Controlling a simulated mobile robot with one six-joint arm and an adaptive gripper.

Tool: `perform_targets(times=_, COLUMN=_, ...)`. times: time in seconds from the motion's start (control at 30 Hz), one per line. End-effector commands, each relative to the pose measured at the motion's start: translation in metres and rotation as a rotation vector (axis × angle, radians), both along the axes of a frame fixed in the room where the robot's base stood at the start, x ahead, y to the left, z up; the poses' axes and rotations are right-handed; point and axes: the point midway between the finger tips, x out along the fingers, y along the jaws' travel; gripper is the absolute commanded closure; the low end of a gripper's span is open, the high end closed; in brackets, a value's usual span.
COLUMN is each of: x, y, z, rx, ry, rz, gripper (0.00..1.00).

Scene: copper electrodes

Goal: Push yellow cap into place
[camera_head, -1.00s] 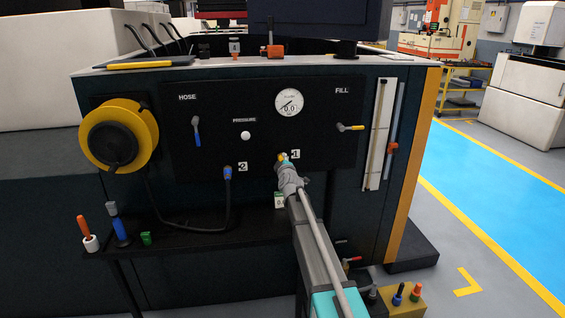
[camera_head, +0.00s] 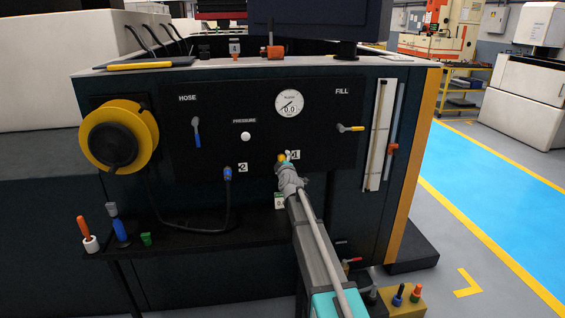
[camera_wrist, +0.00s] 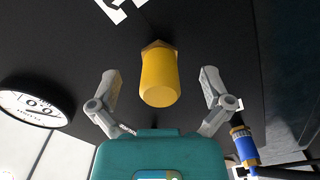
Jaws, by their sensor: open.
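The yellow cap (camera_wrist: 159,78) sits on the black panel in the wrist view, on a port beside the label 1. In the head view only a small part of the cap (camera_head: 282,157) shows past my gripper. My gripper (camera_wrist: 160,88) is open, with one finger on each side of the cap and a visible gap to it on both sides. In the head view my gripper (camera_head: 286,166) is at the panel, in front of port 1. How fully the cap is seated cannot be told.
A blue hose connector (camera_head: 228,173) is on port 2, left of my gripper; it also shows in the wrist view (camera_wrist: 243,143). The pressure gauge (camera_head: 289,102) is above. A shelf (camera_head: 190,240) with several tools stands at lower left.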

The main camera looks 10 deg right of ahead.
Motion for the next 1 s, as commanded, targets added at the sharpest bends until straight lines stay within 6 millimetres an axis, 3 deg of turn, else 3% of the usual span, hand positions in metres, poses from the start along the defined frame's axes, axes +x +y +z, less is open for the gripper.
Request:
perform_targets(times=0.47, x=-0.001, y=0.000, z=0.000, rx=0.000, ry=0.000, rz=0.000, gripper=0.00)
perform_targets(times=1.0, x=-0.018, y=0.000, z=0.000, rx=0.001, ry=0.000, rz=0.000, gripper=0.00)
